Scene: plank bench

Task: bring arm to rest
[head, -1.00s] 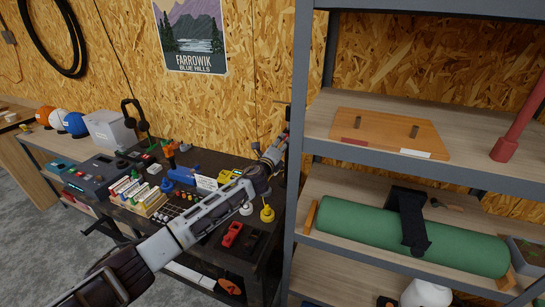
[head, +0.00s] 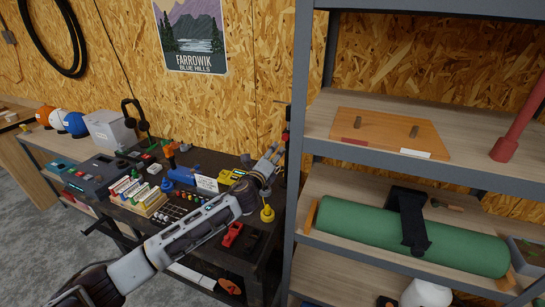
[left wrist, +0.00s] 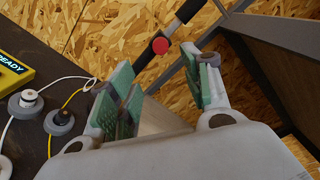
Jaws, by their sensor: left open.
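My left arm reaches from the lower left across the dark bench in the head view. Its gripper (head: 278,150) is beside the grey shelf upright, above the bench's right end. In the left wrist view the two green-padded fingers (left wrist: 165,88) stand apart. Nothing is held between them. My right gripper is in neither view.
The grey shelf unit (head: 297,120) rises close to the gripper, holding a wooden board (head: 385,131) and a green roll (head: 400,235). The crowded bench has a marker rack (head: 148,200), a yellow device (head: 232,177) and a yellow weight (head: 267,214). Grey floor lies lower left.

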